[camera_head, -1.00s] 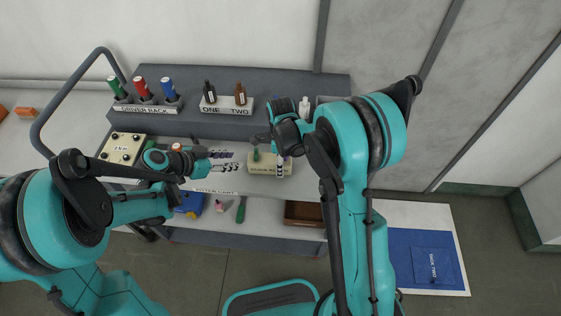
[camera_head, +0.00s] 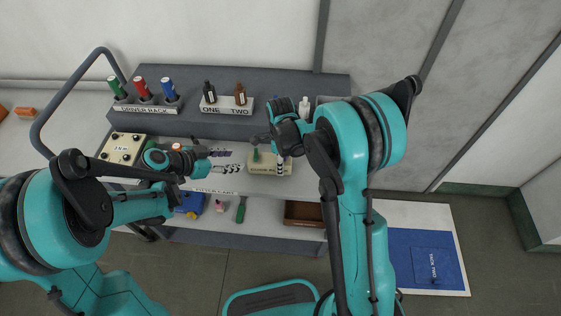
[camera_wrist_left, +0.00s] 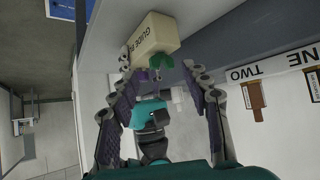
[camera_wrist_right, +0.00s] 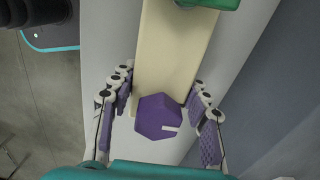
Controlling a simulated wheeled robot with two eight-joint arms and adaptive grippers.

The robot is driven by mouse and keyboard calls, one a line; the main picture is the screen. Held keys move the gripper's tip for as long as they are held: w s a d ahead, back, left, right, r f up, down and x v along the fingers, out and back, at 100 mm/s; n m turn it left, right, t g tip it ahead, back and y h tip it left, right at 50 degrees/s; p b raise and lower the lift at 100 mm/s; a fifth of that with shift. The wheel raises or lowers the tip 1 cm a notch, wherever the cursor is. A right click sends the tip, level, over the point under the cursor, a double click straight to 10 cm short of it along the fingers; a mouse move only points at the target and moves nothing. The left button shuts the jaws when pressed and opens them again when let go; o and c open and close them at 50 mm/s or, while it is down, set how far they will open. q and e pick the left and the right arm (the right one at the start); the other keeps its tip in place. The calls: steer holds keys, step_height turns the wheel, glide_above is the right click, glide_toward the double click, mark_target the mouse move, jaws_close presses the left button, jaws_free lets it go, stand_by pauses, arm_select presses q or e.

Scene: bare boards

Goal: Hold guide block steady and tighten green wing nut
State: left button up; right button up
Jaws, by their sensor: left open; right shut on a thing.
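The cream guide block (camera_head: 263,169) lies on the cart's upper shelf at centre. Its green wing nut (camera_head: 256,155) stands up at its left end. In the left wrist view the wing nut (camera_wrist_left: 163,62) shows ahead, between the fingertips, in front of the block (camera_wrist_left: 150,34). My left gripper (camera_head: 227,161) is open and empty, left of the block and apart from it. My right gripper (camera_wrist_right: 160,84) is shut on the guide block (camera_wrist_right: 172,45), with fingers on both sides. A purple hexagonal knob (camera_wrist_right: 160,117) sits at that end. The right arm partly hides this end in the head view.
A driver rack (camera_head: 146,109) and a holder with two bottles (camera_head: 226,106) stand behind. A cream box with several knobs (camera_head: 122,149) sits at left. The lower shelf holds a green-handled tool (camera_head: 241,210) and a brown tray (camera_head: 303,214).

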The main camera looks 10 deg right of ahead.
mark_target(255, 153)
arm_select(q)
steer(key=d+n+y, duration=0.2)
steer(key=w+d+r+n+g+y, duration=0.1)
steer(key=d+n+y, duration=0.4)
steer(key=n, duration=0.1)
steer(key=shift+w+d+r+g, duration=0.15)
steer(key=shift+w+g, duration=0.15)
steer(key=shift+w, duration=0.1)
steer(key=shift+w+d+r+n+y, duration=0.2)
steer(key=shift+r+n+y, duration=0.15)
steer(key=shift+n+y, duration=0.15)
steer(key=shift+x, duration=2.7)
